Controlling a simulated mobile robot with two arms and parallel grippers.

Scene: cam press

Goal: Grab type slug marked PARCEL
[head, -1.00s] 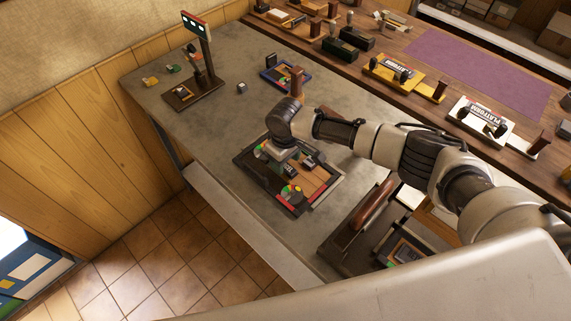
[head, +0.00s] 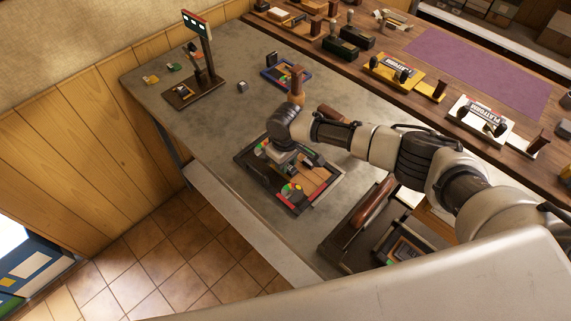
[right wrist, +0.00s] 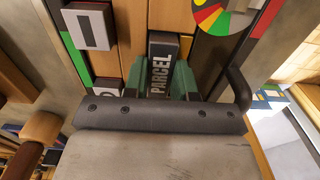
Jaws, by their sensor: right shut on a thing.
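The dark type slug marked PARCEL (right wrist: 161,68) shows in the right wrist view, its white lettering running along its top face. The green fingers of my right gripper (right wrist: 160,85) lie on both sides of it, shut on it. In the head view my right gripper (head: 281,158) is low over the framed tray (head: 318,203) on the grey bench, and my wrist hides most of it and the slug. I cannot tell whether the slug touches the tray floor. My left gripper is not in view.
Beside the slug are a block with a white face (right wrist: 90,29) and a coloured dial (right wrist: 222,14). A press with a brown handle (head: 372,205) stands right of the tray. A blue-framed tray (head: 273,81) and a signpost stand (head: 197,90) are farther back.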

